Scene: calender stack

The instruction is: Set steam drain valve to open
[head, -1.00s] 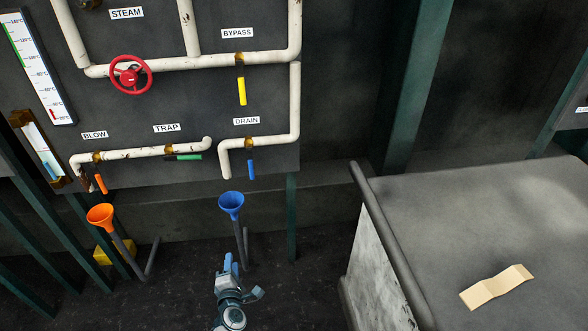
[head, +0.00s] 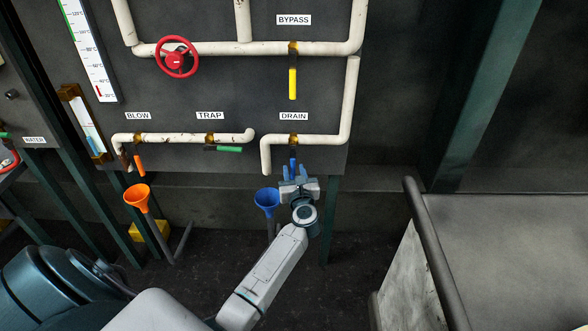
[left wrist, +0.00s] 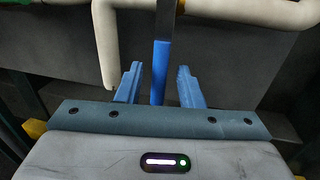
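The steam drain valve's blue handle (head: 293,164) hangs straight down from the brass valve body on the white drain pipe, under the DRAIN label (head: 293,116). My left gripper (head: 291,176) is at the lower part of this handle. In the left wrist view the blue handle (left wrist: 160,72) stands between the two open fingers of the left gripper (left wrist: 158,88), with a visible gap on either side. The handle's lower end is hidden behind the gripper's body in the head view. My right gripper is not in view.
A blue funnel (head: 267,200) stands just left of my left gripper. The yellow bypass handle (head: 292,84) hangs above, and the green trap handle (head: 229,149) lies level to the left. A grey block with a rail (head: 440,255) stands at the right.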

